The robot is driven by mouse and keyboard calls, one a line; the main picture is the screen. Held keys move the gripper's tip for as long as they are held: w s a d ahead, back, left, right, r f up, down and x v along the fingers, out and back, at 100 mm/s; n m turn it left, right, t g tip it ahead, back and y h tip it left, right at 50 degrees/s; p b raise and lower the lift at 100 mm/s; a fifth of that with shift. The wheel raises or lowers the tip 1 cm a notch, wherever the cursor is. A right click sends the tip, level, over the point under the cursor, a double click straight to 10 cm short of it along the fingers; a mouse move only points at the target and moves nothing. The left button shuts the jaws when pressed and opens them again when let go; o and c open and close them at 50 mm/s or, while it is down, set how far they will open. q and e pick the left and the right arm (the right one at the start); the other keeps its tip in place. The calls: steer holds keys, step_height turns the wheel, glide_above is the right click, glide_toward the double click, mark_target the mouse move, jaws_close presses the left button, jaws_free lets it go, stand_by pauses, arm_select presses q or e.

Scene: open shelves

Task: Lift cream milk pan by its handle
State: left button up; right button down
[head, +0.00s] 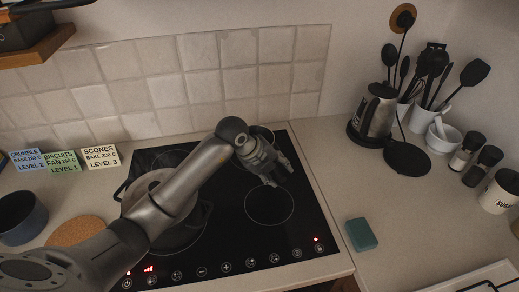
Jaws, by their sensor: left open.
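My left arm reaches in from the lower left across the black hob (300,215). My left gripper (274,178) is open above the right half of the hob, close to the front right ring. A small rounded rim (263,132) shows just behind my left wrist at the back of the hob. It may be the cream milk pan; my arm hides most of it, and I cannot make out its handle. I cannot tell whether the gripper touches anything. My right gripper is not in view.
A lidded pot (140,188) stands on the left of the hob, partly behind my arm. A dark blue pot (22,216) and a cork mat (76,230) are at left. A kettle (376,112), utensils and a teal sponge (360,234) are at right.

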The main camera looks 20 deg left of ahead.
arm_select(q)
steer(key=shift+w+f, duration=0.1)
steer(key=shift+f, duration=0.05)
jaws_close()
stand_by(0.4)
